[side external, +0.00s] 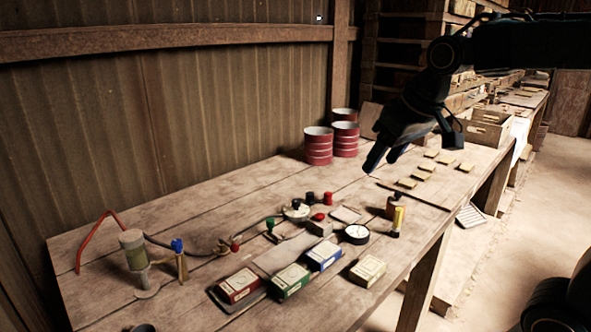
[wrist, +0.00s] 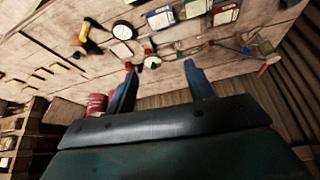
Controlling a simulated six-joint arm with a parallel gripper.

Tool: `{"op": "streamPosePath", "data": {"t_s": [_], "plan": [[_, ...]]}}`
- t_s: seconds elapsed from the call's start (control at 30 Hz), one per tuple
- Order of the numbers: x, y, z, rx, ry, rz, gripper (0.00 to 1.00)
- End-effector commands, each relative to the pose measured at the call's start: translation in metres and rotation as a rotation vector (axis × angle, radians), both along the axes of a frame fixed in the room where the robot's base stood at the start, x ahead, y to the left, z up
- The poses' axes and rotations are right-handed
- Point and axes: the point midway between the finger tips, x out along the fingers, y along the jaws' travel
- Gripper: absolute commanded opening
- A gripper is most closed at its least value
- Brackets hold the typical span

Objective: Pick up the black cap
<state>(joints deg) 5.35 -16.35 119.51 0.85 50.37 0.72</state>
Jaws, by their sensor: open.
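A small black cap (side external: 310,197) stands on the wooden table in the side external view, just left of a red cap (side external: 328,198). My gripper (side external: 381,160) is above the table, to the right of the black cap and well apart from it. Its two blue fingers are spread and empty; they also show in the wrist view (wrist: 158,66). I cannot pick out the black cap there for certain.
Red-banded cans (side external: 318,147) stand at the back by the corrugated wall. A round gauge (side external: 356,234), a yellow marker (side external: 397,222), and red (side external: 239,286), green (side external: 290,281) and blue (side external: 324,254) boxes crowd the front. Several tan tiles (side external: 407,183) lie at the right.

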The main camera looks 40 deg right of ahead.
Motion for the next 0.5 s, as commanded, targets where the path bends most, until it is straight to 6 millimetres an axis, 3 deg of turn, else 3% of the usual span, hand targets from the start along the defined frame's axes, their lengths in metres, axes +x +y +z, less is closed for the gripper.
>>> {"op": "streamPosePath", "data": {"t_s": [0.27,0.5], "plan": [[0.071,-0.025,-0.002,0.002,0.017,-0.055,0.53],[0.13,-0.051,-0.015,0.005,0.029,-0.1,0.53]]}}
